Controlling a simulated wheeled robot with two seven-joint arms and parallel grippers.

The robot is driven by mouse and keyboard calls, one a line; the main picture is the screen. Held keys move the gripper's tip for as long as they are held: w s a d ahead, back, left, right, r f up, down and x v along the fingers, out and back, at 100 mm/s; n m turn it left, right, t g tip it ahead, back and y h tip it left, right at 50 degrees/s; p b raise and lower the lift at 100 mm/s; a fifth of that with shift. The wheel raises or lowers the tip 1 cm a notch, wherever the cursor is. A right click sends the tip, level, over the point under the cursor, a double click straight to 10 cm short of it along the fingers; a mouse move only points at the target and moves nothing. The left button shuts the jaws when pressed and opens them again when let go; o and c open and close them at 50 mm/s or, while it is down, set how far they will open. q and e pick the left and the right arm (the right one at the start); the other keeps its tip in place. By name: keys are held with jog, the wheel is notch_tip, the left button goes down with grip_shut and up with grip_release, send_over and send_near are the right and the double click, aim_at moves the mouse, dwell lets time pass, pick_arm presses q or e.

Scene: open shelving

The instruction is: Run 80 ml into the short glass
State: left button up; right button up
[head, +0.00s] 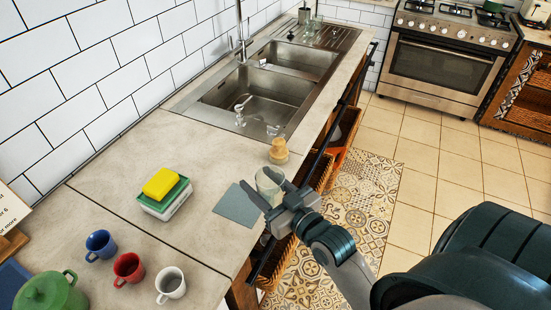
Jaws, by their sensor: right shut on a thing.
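My right gripper (271,195) reaches in from the lower right and is shut on a clear, short-looking glass (266,180). The glass is near the counter's front edge, beside a flat grey square (236,206). The fingers hide part of the glass, and I cannot tell whether it touches the counter or holds anything. The tap (241,32) rises behind the double sink (215,95), well beyond the gripper. Small clear items (240,110) sit at the sink's near rim, too small to identify. My left gripper is not in view.
A small beige object (279,151) stands just beyond the held glass. Blue (100,244), red (128,268) and white (171,284) mugs and a green pot (50,292) stand at lower left.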

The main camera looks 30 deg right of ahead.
jog(key=s+a+r+m+h, duration=0.1)
jog(key=s+a+r, duration=0.2)
jog(key=s+a, duration=0.2)
jog(key=shift+a+r+h, duration=0.2)
jog(key=shift+a+h, duration=0.15)
jog(key=shift+h, duration=0.05)
jog(key=shift+s+d, duration=0.1)
jog(key=shift+d, duration=0.05)
